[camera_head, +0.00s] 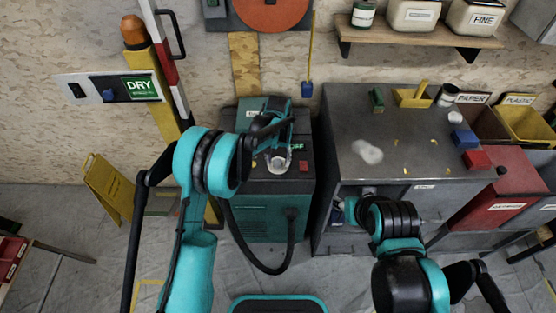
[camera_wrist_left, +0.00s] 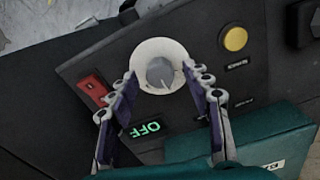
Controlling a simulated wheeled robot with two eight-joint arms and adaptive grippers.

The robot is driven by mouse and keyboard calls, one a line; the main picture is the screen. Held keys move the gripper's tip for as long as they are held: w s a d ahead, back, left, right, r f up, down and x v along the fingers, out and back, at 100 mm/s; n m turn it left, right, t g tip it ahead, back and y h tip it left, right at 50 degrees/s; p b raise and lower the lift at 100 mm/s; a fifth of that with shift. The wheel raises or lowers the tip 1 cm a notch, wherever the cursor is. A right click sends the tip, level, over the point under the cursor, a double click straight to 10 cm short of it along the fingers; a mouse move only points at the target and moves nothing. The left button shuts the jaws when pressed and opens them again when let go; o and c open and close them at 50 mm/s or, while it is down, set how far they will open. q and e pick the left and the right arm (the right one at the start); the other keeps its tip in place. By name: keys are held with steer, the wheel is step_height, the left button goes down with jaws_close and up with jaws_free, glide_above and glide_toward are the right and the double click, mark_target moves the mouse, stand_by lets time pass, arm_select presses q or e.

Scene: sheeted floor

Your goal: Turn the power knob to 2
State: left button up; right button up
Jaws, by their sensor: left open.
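The power knob (camera_wrist_left: 160,73) is a grey round knob on a white dial disc (camera_wrist_left: 146,52), seen in the left wrist view. A small display (camera_wrist_left: 146,129) beside it shows OFF in green. My left gripper (camera_wrist_left: 159,80) is open, with one finger on each side of the dial; I cannot tell whether the fingers touch it. In the head view, my left gripper (camera_head: 278,150) is over the top panel of the teal and black machine (camera_head: 262,212) and partly hides the dial. My right arm reaches toward the grey cabinet; its fingers are not clear.
The panel also bears a red switch (camera_wrist_left: 92,90) and a yellow button (camera_wrist_left: 235,39). A black hose (camera_head: 250,255) loops in front of the machine. The grey cabinet (camera_head: 335,180) stands close on its right, and a yellow post (camera_head: 165,105) on its left.

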mark_target(277, 162)
arm_select(q)
step_height(277, 162, up, 11)
stand_by(0.3)
steer(key=shift+r, duration=0.1)
steer(key=s+a+r+n+t, duration=0.1)
steer(key=s+a+r+t, duration=0.2)
steer(key=s+a+r, duration=0.75)
steer(key=s+a+f+t, duration=0.1)
steer(key=s+a+t, duration=0.1)
steer(key=s, duration=0.7)
steer(key=s+a+f+n+t, duration=0.1)
steer(key=s+a+t, duration=0.1)
steer(key=s+a, duration=0.3)
steer(key=s, duration=0.3)
steer(key=shift+s+a+f+n, duration=0.15)
steer(key=shift+s+f+n, duration=0.15)
steer(key=shift+s, duration=0.1)
